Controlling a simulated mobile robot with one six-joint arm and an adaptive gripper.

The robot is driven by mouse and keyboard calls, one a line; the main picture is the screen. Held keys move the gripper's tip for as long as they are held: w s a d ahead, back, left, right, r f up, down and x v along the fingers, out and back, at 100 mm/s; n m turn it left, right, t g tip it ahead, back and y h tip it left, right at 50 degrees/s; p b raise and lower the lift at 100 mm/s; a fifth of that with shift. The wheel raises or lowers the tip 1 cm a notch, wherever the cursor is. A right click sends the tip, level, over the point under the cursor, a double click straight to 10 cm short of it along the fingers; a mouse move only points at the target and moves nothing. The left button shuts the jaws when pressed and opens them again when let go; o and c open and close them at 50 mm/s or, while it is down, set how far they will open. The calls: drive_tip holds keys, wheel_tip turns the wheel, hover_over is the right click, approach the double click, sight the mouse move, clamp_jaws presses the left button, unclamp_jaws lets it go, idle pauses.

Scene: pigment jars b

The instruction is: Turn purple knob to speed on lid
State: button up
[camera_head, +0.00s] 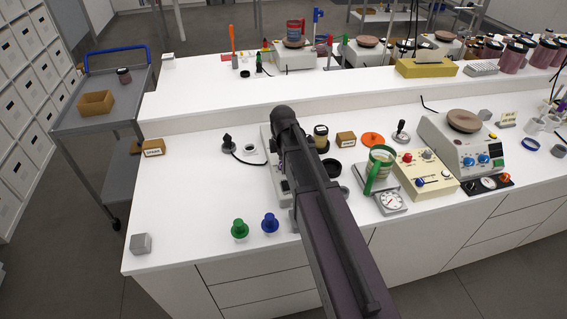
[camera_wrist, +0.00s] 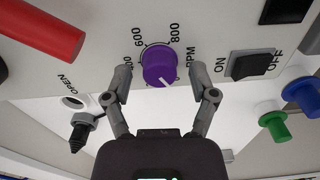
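The purple knob (camera_wrist: 160,67) sits on a white panel in the wrist view, with a white pointer line and a printed speed scale with 600, 800 and RPM around it. My gripper (camera_wrist: 163,85) is open, with one finger on each side of the knob and a visible gap to it on both sides. In the head view my arm hides the knob and most of its machine (camera_head: 268,145). I cannot make out any writing that says "lid".
A black ON/OFF rocker switch (camera_wrist: 253,66) is right of the knob. A red bar (camera_wrist: 40,28) is at upper left. A green knob (camera_head: 239,229) and a blue knob (camera_head: 270,223) stand on the white bench. A grey cube (camera_head: 141,243) is at its front left.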

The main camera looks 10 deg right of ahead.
clamp_jaws()
drive_tip(key=shift+d, duration=0.15)
